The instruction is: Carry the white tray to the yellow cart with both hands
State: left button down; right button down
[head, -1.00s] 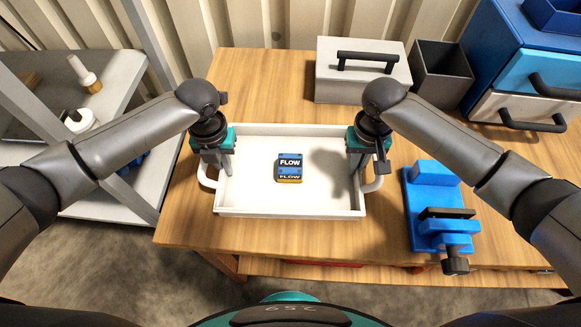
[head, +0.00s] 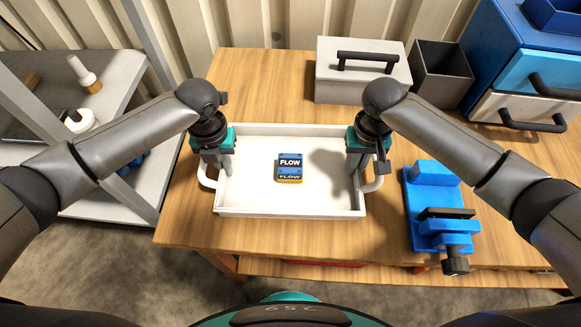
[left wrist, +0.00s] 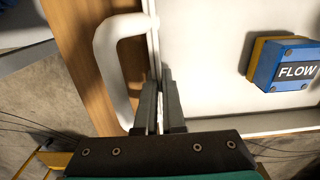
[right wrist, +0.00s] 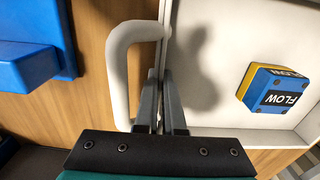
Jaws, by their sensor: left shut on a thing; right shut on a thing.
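The white tray (head: 255,200) lies level at the front of the wooden table in the head view, with a curved handle at each end. A blue and yellow box marked FLOW (head: 290,168) sits inside it near the middle. My left gripper (head: 222,170) is shut on the tray's left side wall, beside the handle, as the left wrist view shows (left wrist: 160,112). My right gripper (head: 356,168) is shut on the right side wall, also beside the handle (right wrist: 162,112). No yellow cart can be made out in the head view.
A blue vise (head: 435,205) stands right of the tray. A grey lidded box (head: 345,85), a dark bin (head: 441,75) and blue drawers (head: 520,65) stand behind. A grey shelf (head: 95,195) is at left. A yellow edge (left wrist: 40,160) shows low in the left wrist view, unidentified.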

pick_arm(q)
jog(key=shift+w+r, duration=0.1)
jog(key=shift+r, duration=0.15)
pick_arm(e)
jog(key=shift+r, duration=0.2)
